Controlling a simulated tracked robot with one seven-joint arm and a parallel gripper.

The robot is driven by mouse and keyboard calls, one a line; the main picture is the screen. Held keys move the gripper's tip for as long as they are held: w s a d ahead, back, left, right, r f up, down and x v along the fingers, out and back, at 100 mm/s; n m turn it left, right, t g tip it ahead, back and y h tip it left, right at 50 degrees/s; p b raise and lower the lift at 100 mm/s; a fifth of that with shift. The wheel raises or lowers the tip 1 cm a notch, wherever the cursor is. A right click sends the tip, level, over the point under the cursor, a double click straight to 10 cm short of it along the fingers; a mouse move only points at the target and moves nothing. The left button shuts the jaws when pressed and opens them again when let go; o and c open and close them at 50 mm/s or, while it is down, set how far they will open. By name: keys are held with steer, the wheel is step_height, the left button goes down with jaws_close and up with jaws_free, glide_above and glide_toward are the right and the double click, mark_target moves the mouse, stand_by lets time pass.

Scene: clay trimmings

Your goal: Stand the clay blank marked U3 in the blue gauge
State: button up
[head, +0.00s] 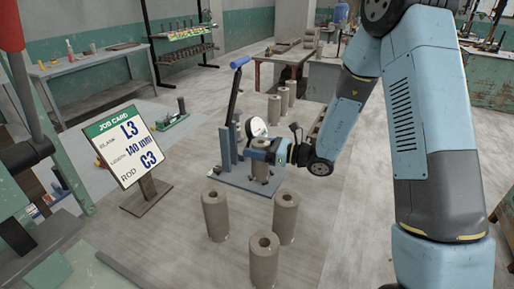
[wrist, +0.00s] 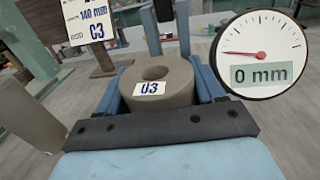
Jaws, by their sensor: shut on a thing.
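The clay blank marked U3 (wrist: 178,95) is a grey-brown cylinder with a hole in its top, upright between my gripper's blue fingers. My gripper (head: 262,152) is shut on it. In the head view the blank (head: 261,173) shows partly below the gripper, over the base plate of the blue gauge (head: 229,130). I cannot tell whether its bottom touches the plate.
Several similar blanks stand on the floor, including one in front (head: 264,258). Others stand behind the gauge (head: 274,108). A job card (head: 131,145) reads L3, 140 mm, rod C3. A workbench (head: 95,62) stands at the back left.

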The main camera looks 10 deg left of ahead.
steer(key=shift+f, duration=0.1)
steer(key=o, duration=1.5)
steer(key=v, duration=1.2)
steer(key=s+d+r+n+g+h, duration=0.3)
steer(key=s+r+n+g+h, duration=0.35)
steer(key=s+r+n, duration=0.5)
steer(key=s+d+r+n+t+h, duration=0.2)
steer(key=s+d+r+n+h, duration=0.1)
steer(key=d, duration=0.2)
steer(key=s+d+r+n+t+h, duration=0.3)
steer(key=s+d+h, duration=0.1)
steer(key=d, duration=0.2)
steer(key=s+d+r+n+t+h, duration=0.3)
steer(key=s+d+h, duration=0.1)
steer(key=d, duration=0.1)
steer(key=shift+s+d+r, duration=0.1)
steer(key=shift+s+d, duration=0.15)
steer(key=shift+d, duration=0.15)
